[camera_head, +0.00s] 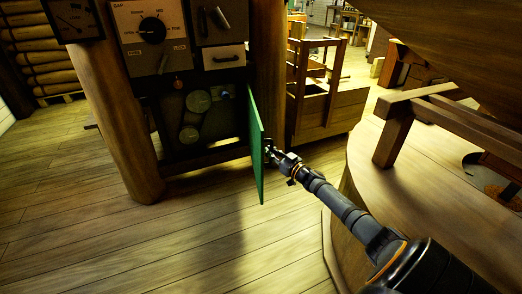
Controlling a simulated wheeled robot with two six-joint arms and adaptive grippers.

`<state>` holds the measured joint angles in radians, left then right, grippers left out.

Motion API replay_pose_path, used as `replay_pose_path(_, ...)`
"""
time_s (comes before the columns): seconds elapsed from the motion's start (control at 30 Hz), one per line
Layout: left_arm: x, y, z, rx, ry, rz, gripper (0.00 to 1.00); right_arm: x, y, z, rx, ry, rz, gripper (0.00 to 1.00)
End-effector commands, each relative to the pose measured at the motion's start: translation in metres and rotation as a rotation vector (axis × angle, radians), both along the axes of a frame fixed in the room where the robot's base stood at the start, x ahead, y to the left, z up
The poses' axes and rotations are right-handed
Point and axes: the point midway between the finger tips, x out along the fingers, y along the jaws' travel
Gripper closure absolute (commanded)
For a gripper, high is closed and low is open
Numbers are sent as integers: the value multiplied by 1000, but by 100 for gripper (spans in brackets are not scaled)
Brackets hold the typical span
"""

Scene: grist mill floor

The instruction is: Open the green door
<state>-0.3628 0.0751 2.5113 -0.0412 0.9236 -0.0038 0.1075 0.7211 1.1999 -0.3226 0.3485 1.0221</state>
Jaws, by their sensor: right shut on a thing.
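The green door (256,146) is a thin upright panel, seen almost edge-on. It stands swung out from the dark cabinet (178,160), whose inside with round pulleys (198,102) shows to its left. My right gripper (271,153) is at the door's right face, near its lower half, and is shut on the door's handle, which is mostly hidden by the fingers. My right arm reaches in from the lower right. My left gripper is not in this view.
A wooden post (122,110) stands left of the cabinet and another post (268,70) right of it. A wooden cart (325,105) stands behind the door. A round wooden platform (430,190) fills the right. The plank floor (150,245) in front is clear.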

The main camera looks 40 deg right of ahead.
Motion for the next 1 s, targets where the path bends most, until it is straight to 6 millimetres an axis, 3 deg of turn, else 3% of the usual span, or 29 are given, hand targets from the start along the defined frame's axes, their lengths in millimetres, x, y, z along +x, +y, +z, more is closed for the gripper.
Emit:
replay_pose_path(0.23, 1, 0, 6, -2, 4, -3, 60, -10, -20, 1, 2, 6, 50, 100)
replay_pose_path(0.73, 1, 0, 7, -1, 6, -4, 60, -14, -23, -1, 3, 9, 64, 100)
replay_pose_path(0.77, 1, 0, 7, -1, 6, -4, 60, -14, -23, -1, 3, 9, 64, 85)
replay_pose_path(0.8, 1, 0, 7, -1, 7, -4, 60, -14, -23, -1, 3, 9, 64, 79)
replay_pose_path(0.93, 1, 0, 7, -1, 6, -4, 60, -13, -23, 0, 3, 8, 64, 63)
replay_pose_path(1.0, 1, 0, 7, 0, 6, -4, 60, -13, -23, 0, 2, 8, 63, 63)
